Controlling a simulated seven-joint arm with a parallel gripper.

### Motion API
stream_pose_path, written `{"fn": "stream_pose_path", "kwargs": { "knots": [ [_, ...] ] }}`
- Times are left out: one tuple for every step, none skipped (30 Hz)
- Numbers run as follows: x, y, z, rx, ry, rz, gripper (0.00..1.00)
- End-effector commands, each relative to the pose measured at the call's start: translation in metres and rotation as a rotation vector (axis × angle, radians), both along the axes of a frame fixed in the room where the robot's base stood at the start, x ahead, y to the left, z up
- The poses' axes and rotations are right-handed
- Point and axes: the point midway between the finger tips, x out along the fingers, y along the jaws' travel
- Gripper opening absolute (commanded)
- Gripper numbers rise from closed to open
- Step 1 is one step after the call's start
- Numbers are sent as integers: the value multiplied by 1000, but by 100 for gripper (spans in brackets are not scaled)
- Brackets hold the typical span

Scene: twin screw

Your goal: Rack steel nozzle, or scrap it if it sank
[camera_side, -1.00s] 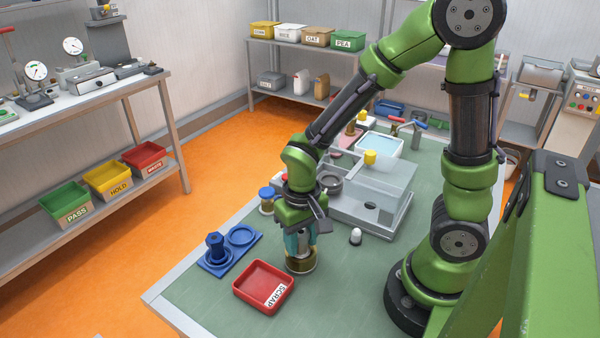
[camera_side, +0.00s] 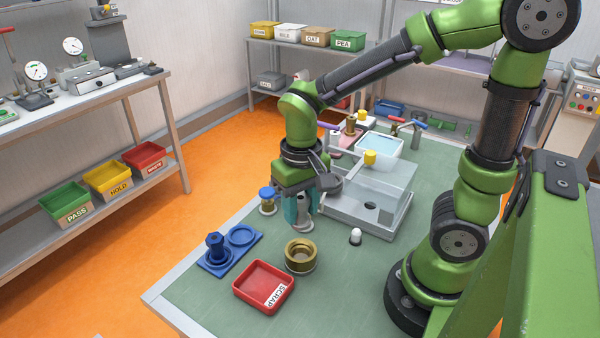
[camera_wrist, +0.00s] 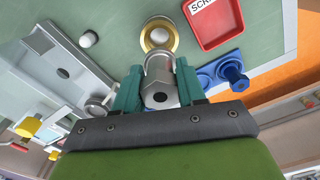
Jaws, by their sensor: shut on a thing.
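My gripper (camera_side: 301,212) has its teal jaws shut on the steel nozzle (camera_wrist: 158,80), a grey piece with a hex end and a hole. In the side view the nozzle (camera_side: 304,217) hangs roughly upright above the table, its upper part hidden by the jaws. A brass cup (camera_side: 300,257) stands just in front of the gripper, apart from the nozzle; the wrist view also shows it (camera_wrist: 174,38). The blue rack (camera_side: 217,270) has a thick upright blue post and a flat ring. The red SCRAP tray (camera_side: 240,293) looks empty.
A clear box (camera_side: 383,187) with a yellow knob (camera_side: 370,157) stands behind and right of the gripper. A small white-topped piece (camera_side: 355,236) stands nearby. A blue-capped jar (camera_side: 267,203) is to the left. The green table is open right of the SCRAP tray.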

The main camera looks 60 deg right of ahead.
Motion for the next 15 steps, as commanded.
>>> {"fn": "stream_pose_path", "kwargs": {
  "knots": [
    [6, 1, -2, -1, 1, -1, 0],
    [12, 1, -4, -1, 2, -1, 0],
    [20, 2, -7, -2, 4, -2, 0],
    [27, 3, -10, -1, 5, -3, 0],
    [36, 4, -13, -2, 4, -3, 0],
    [48, 5, -18, -2, 5, -4, 0],
    [57, 7, -22, -2, 5, -4, 0],
    [66, 8, -25, -2, 5, -5, 0],
    [78, 9, -30, -2, 4, -5, 0],
    [87, 10, -33, -2, 3, -5, 0],
    [96, 11, -36, -2, 3, -5, 0],
    [107, 12, -41, -2, 2, -4, 0],
    [115, 13, -43, -2, 1, -4, 0],
    [122, 14, -45, -2, 1, -3, 0],
    [131, 15, -47, -2, 0, -3, 0]
  ]
}}
